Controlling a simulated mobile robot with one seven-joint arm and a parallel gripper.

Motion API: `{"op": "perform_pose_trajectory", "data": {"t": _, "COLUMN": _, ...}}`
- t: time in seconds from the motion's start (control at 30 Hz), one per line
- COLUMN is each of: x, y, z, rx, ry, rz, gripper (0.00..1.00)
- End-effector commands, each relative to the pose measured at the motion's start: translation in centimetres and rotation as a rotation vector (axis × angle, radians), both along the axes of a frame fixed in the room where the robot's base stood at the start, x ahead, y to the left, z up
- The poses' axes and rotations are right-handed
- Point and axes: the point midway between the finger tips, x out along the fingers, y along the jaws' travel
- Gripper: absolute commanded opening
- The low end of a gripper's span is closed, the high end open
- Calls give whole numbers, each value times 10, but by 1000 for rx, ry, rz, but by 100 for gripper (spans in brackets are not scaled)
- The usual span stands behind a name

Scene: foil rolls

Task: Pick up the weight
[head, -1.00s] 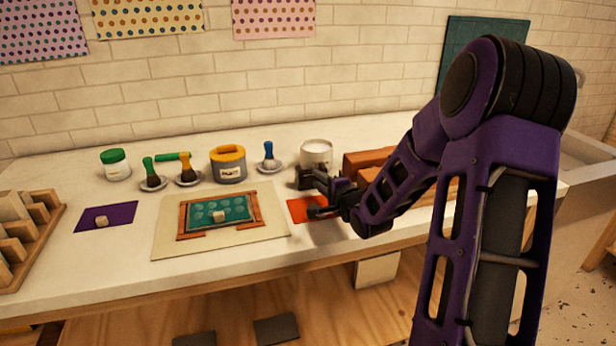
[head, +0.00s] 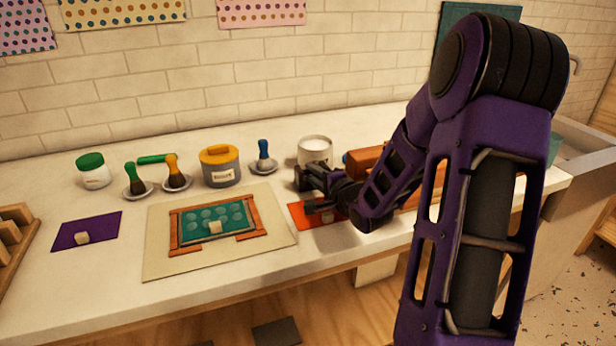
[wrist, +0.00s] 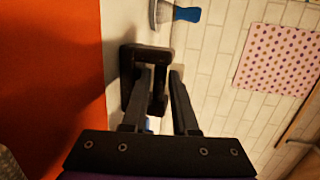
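The weight appears to be the dark block with a looped handle in the wrist view (wrist: 130,78). It stands right at my fingertips, with part of its loop showing between the fingers and the left finger overlapping it. My gripper (wrist: 162,82) is open, with a small gap beside the right finger. In the head view my gripper (head: 322,192) is low over the counter by the red mat (head: 302,220). The weight is small and dark there and hard to tell from the fingers.
A white tub (head: 315,152) stands just behind my gripper, and a brown block (head: 365,160) lies to its right. A framed green screen (head: 212,222) lies on a beige board to the left. A grey jar (head: 220,168) and brushes stand behind.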

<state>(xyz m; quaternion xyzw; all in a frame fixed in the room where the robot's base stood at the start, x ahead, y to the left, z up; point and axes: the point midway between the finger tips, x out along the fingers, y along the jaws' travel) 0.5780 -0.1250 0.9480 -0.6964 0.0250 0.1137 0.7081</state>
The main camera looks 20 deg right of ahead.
Motion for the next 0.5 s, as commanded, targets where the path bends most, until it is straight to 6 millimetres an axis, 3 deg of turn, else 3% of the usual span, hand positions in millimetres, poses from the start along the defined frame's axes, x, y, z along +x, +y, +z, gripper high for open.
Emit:
{"op": "perform_pose_trajectory", "data": {"t": 0.13, "x": 0, "y": 0, "z": 0, "rx": 0, "ry": 0, "rz": 0, "gripper": 27}}
{"op": "perform_pose_trajectory", "data": {"t": 0.3, "x": 0, "y": 0, "z": 0, "rx": 0, "ry": 0, "rz": 0, "gripper": 0}}
{"op": "perform_pose_trajectory", "data": {"t": 0.5, "x": 0, "y": 0, "z": 0, "rx": 0, "ry": 0, "rz": 0, "gripper": 0}}
